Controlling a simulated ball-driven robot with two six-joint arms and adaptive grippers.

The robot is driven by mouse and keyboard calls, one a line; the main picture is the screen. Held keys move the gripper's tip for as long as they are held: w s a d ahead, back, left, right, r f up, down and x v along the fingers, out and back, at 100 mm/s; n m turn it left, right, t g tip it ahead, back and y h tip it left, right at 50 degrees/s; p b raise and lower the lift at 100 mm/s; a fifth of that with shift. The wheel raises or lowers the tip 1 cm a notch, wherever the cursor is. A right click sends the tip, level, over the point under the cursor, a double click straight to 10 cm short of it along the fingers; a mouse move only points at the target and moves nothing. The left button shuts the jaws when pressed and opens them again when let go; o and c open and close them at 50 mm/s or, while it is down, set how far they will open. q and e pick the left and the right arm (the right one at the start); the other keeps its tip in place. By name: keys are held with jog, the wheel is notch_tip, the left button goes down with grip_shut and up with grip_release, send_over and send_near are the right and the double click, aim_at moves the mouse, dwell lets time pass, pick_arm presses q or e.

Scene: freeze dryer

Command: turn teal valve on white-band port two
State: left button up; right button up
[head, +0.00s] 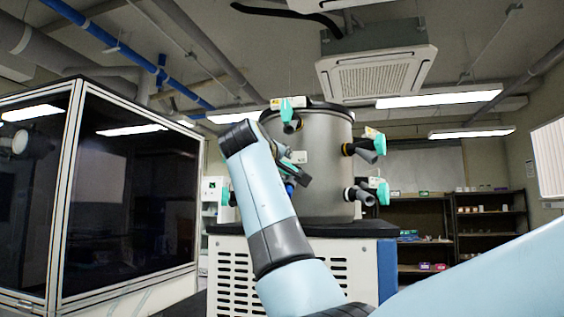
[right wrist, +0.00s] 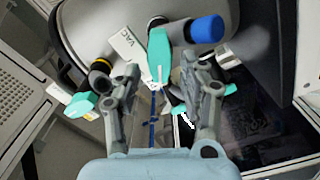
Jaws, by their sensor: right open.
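My right arm crosses the middle of the head view, and its gripper (head: 292,168) is partly hidden behind my own arm link, close to the front of the grey drum. In the right wrist view the gripper (right wrist: 159,68) is open, with its fingers apart. A teal valve handle (right wrist: 159,50) shows in the gap between the fingertips; I cannot tell whether either finger touches it. Beside it is a port with a blue end (right wrist: 207,29). I cannot make out a white band on this port. My left gripper is out of view.
The grey drum (head: 325,150) carries several teal-valved ports, including a yellow-banded upper right one (head: 364,148) and a lower right one (head: 360,195). A glass-fronted cabinet (head: 130,190) stands left.

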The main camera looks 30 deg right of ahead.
jog(key=shift+w+d, duration=0.5)
jog(key=shift+d, duration=0.05)
grip_shut()
